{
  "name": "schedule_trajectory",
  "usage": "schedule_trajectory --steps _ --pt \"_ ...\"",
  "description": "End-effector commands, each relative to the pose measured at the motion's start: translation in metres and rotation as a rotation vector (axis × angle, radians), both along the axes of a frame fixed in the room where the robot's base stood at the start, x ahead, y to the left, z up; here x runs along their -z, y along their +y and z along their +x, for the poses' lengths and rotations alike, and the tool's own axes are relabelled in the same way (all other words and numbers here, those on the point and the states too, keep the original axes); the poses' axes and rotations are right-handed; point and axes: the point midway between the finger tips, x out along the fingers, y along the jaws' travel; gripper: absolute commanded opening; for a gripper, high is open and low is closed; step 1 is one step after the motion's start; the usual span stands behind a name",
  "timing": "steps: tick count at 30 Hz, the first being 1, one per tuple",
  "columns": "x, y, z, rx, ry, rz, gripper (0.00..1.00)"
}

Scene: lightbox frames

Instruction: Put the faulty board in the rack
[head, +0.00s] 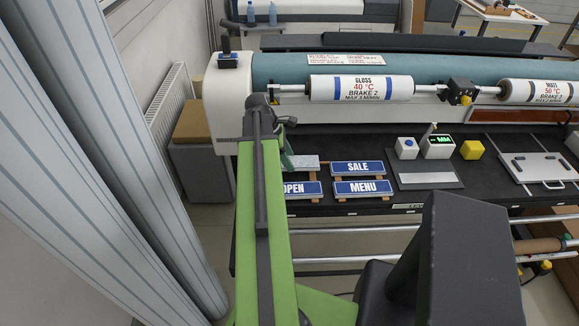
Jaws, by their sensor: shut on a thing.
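A pale, speckled grey board (304,162) without readable lettering shows just right of my arm, at the back left of a group of blue signs. It sits slightly askew from them, and its left end is hidden. My gripper (286,152) is mostly hidden behind my green arm; it is shut on this pale board at its left end. Blue boards reading SALE (358,168), MENU (362,187) and OPEN (303,189) lie on brown supports on the black table. OPEN is partly covered by my arm. I cannot make out a rack for certain.
The laminator's printed rollers (361,88) run along behind the black table (425,203). A grey plate (430,181), small white boxes (407,148), a yellow block (472,149) and a white handled panel (540,167) stand to the right.

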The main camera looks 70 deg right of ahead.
Motion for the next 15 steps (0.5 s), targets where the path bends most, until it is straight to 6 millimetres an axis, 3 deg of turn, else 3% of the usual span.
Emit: schedule_trajectory --steps 1,4,15 --pt "0.019 0.0 0.0 0.0 0.0 0.0 0.13" --pt "0.032 0.0 0.0 0.0 0.0 0.0 0.13" --pt "0.032 -0.001 -0.001 0.001 0.0 0.0 0.13"
